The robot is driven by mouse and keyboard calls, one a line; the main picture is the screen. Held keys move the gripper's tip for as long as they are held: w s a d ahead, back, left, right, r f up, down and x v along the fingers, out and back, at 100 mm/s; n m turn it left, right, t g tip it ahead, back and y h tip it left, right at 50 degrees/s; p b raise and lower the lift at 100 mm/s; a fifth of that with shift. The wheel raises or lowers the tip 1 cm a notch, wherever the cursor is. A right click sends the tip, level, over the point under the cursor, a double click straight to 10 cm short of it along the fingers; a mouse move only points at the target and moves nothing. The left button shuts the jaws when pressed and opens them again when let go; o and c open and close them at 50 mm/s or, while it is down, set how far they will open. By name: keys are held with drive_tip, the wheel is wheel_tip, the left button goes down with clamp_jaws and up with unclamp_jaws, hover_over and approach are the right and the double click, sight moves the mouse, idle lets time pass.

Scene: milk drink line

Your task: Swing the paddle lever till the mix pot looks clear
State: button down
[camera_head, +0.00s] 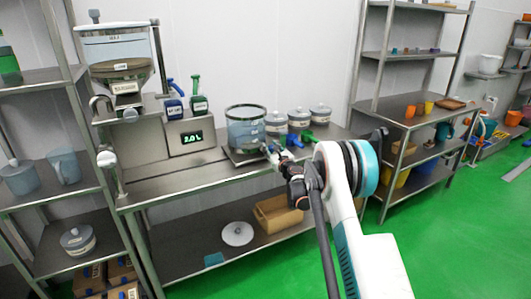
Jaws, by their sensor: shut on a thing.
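The mix pot (246,131) is a clear-walled round pot with a dark rim, standing on the steel bench. It holds something pale blue-grey; how clear it is I cannot tell at this size. My gripper (271,151) is at the pot's lower right side, close to the bench top. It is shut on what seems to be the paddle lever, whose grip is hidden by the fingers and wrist. The paddle inside the pot cannot be made out.
A large tank (115,48) stands at the left, above a steel unit with a green display (192,138). Several lidded pots (299,117) stand behind my gripper, with blue and green handles close by. A wooden crate (277,213) and white disc (237,233) lie on the lower shelf. The green floor (455,240) at right is clear.

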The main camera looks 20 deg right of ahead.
drive_tip(key=shift+w+d, duration=0.55)
drive_tip(key=shift+d, duration=0.2)
drive_tip(key=shift+w+d, duration=0.5)
drive_tip(key=shift+d, duration=0.25)
drive_tip(key=c, duration=1.6)
unclamp_jaws()
drive_tip(key=o, duration=0.4)
drive_tip(key=shift+s+d+r, duration=0.1)
drive_tip(key=shift+d+r, duration=0.05)
drive_tip(key=shift+d, duration=0.05)
drive_tip(key=shift+a, duration=0.2)
drive_tip(key=shift+s, duration=0.2)
drive_tip(key=s, duration=1.1)
drive_tip(key=shift+s+d, duration=0.25)
drive_tip(key=shift+d, duration=0.05)
